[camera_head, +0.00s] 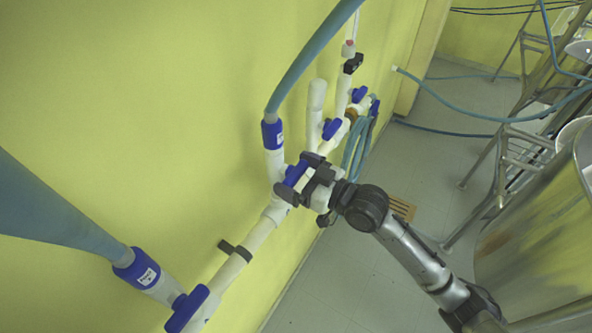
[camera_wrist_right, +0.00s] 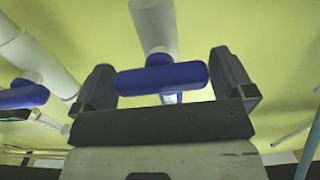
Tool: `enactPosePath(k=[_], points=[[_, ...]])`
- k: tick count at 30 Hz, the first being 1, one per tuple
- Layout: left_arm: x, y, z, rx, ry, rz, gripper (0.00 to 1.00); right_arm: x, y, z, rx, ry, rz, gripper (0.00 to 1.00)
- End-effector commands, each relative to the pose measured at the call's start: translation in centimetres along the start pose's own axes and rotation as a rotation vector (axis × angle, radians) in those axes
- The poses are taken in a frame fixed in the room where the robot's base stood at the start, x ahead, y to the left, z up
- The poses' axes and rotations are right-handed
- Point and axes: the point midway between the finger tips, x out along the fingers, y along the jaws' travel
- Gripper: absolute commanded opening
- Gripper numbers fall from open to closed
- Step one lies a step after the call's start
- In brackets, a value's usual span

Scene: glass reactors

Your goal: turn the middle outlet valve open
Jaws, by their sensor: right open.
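The middle outlet valve's blue handle (camera_head: 295,174) sits on the white pipe run along the yellow wall, below a blue-collared hose joint. My right gripper (camera_head: 299,175) is at this handle, its dark fingers on either side of it. In the right wrist view the blue handle (camera_wrist_right: 162,77) lies crosswise between the two fingers of the right gripper (camera_wrist_right: 166,76). The fingers are open, with small gaps seeming to show at the handle's ends; contact is hard to tell. The gripper hides part of the valve body. My left gripper is not in view.
Other blue valve handles are at the lower left (camera_head: 186,308) and farther along the pipe (camera_head: 332,129). A thick teal hose (camera_head: 310,55) rises above the middle valve. A metal vessel (camera_head: 540,225) stands at right. The grey floor (camera_head: 340,290) between is mostly clear.

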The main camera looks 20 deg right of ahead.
Motion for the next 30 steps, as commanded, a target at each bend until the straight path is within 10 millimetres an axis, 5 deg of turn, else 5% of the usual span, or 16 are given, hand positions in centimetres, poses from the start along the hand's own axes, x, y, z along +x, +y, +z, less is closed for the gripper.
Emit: enactPosePath(k=[10,21,30], points=[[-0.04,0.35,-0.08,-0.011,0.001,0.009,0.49,0.18,-0.01,0.02,-0.001,0.000,0.000,0.99],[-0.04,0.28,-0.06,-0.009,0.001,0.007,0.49,0.16,0.00,0.01,0.000,0.000,0.000,0.66],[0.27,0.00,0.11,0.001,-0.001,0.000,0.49,0.16,0.02,0.08,-0.065,-0.001,0.000,0.66]])
